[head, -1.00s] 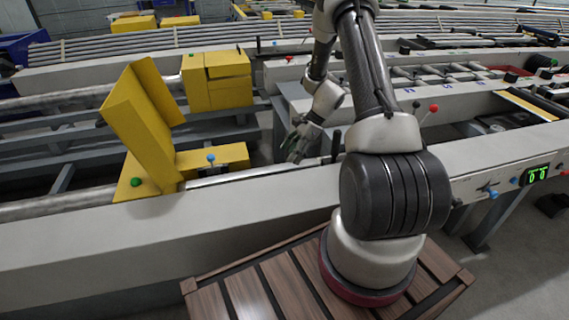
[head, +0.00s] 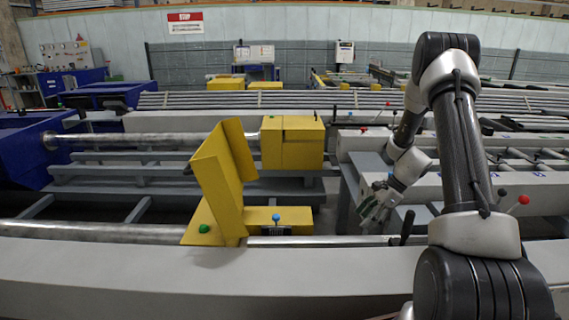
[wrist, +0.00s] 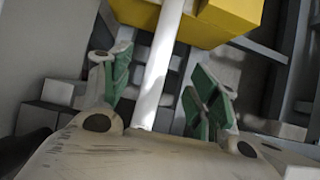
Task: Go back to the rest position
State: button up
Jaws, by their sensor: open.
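My gripper (head: 376,208) hangs at the lower end of my arm, right of the yellow bracket, above the gap between the table frames. In the wrist view my gripper (wrist: 160,95) shows its green-padded fingers spread apart. Nothing is between the pads that I can see as held. A bright metal bar (wrist: 163,60) runs behind the fingers toward a yellow block (wrist: 200,18); I cannot tell whether the fingers touch the bar.
A yellow angled bracket (head: 222,180) with green and blue knobs stands left of my gripper. A yellow block (head: 292,143) is behind it. A grey beam (head: 180,275) crosses the front. Levers with red and black knobs (head: 523,199) stand at right.

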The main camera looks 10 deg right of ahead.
jog(key=s+a+r+n+h, duration=0.1)
jog(key=s+a+r+n, duration=0.15)
jog(key=r, duration=0.45)
jog(key=s+a+r+n+h, duration=0.1)
jog(key=s+r+n, duration=0.25)
jog(key=r, duration=0.45)
jog(key=s+a+r+n+h, duration=0.1)
jog(key=s+a+r+n, duration=0.15)
jog(key=r, duration=0.45)
jog(key=s+r+n+t+h, duration=0.1)
jog(key=s+r+n, duration=0.4)
jog(key=s, duration=0.5)
jog(key=s+r+n+t+h, duration=0.2)
jog(key=s+r+n, duration=0.4)
jog(key=s, duration=0.5)
jog(key=shift+a+n, duration=0.35)
